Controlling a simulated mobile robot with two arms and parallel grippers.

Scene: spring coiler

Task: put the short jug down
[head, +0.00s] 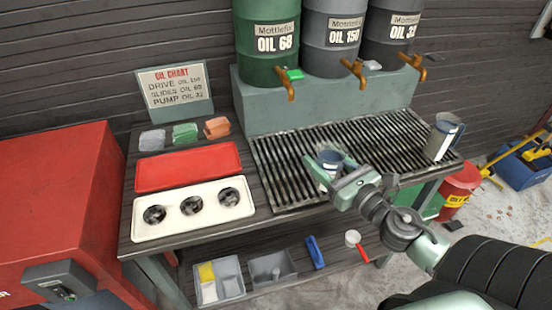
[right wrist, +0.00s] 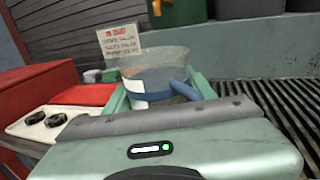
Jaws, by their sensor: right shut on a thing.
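The short jug (head: 331,157) is a clear grey jug with a blue band and blue handle. In the head view it is over the front middle of the slatted drip grate (head: 285,165), partly hidden by my gripper. My right gripper (head: 335,172) is shut on it. In the right wrist view the jug (right wrist: 155,75) stands roughly upright between the two green fingers (right wrist: 160,98). Its base is hidden, so I cannot tell whether it touches the grate. My left gripper is not in view.
A taller jug (head: 442,137) stands on the grate's right end. Oil drums with taps (head: 268,45) stand behind. The grate's left part is clear.

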